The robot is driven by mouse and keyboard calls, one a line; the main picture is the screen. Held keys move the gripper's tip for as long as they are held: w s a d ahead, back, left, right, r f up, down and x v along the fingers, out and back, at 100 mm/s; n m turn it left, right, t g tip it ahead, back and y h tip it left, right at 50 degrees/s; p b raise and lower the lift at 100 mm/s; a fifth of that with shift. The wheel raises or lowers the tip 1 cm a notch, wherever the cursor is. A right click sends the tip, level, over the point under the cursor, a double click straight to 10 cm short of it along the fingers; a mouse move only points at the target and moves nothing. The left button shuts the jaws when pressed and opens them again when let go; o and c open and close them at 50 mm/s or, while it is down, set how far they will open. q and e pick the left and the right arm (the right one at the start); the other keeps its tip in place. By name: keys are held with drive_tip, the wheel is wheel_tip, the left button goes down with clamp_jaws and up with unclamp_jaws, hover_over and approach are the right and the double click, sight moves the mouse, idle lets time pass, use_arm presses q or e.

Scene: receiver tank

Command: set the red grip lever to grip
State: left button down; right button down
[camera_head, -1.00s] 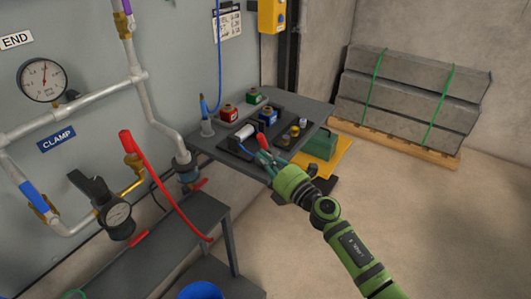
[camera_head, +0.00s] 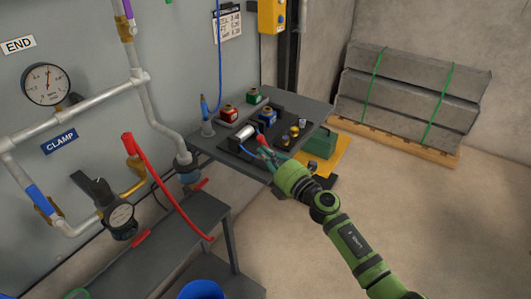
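Several red handles show, and I cannot tell for sure which is the grip lever. A small red-tipped lever (camera_head: 261,140) stands on the dark board of the side table, beside a pale cylinder (camera_head: 246,132). My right gripper (camera_head: 269,156) is at that board, with its dark fingers pointing at the red tip and very close to it. I cannot tell whether they touch it or how far they are parted. My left gripper does not show.
A grey bench (camera_head: 190,215) and blue bucket (camera_head: 201,290) are in front. Floor at right is clear up to stacked grey slabs (camera_head: 412,95).

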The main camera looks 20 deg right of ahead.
drive_tip(key=shift+w+d+r+m+g+h+p, duration=0.15)
drive_tip(key=shift+w+d+r+m+g+p, duration=0.35)
drive_tip(key=shift+m+p, duration=1.15)
drive_tip(key=shift+w+d+r+m+g+h+p, duration=0.1)
drive_tip(key=shift+w+d+r+m+g+p, duration=0.45)
drive_tip(key=shift+p, duration=1.75)
drive_tip(key=shift+w+d+r+m+g+h+p, duration=0.25)
drive_tip(key=shift+d+m+p, duration=0.5)
drive_tip(key=shift+m+p, duration=1)
drive_tip(key=shift+w+d+f+m+p, duration=0.1)
drive_tip(key=shift+w+d+m+p, duration=0.35)
drive_tip(key=shift+p, duration=0.6)
